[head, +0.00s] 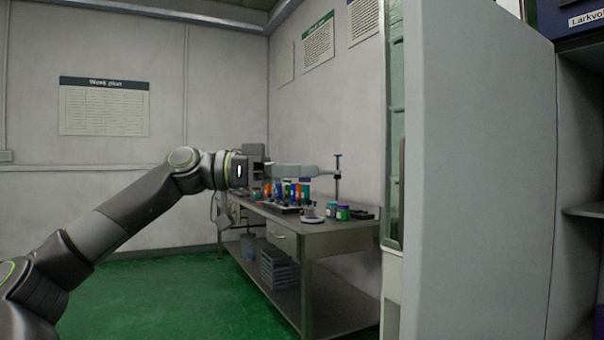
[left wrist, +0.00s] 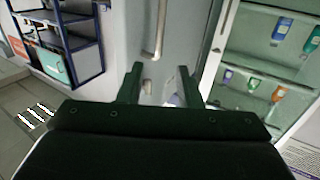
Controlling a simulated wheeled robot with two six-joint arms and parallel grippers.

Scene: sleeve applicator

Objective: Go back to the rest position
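My left arm reaches in from the left in the head view, and its gripper (head: 258,162) is held up in front of the far bench. In the left wrist view the two fingers of the left gripper (left wrist: 160,76) stand apart with a gap between them, and I see nothing held. A pale surface with a metal handle (left wrist: 161,30) lies beyond the fingers, apart from them as far as I can tell. My right gripper is in neither view.
A grey bench (head: 318,228) with several coloured bottles stands by the far wall. A large pale panel (head: 475,170) fills the right of the head view, close to me. A glass-fronted cabinet with bottles (left wrist: 255,60) shows in the left wrist view. Green floor (head: 170,295) is clear.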

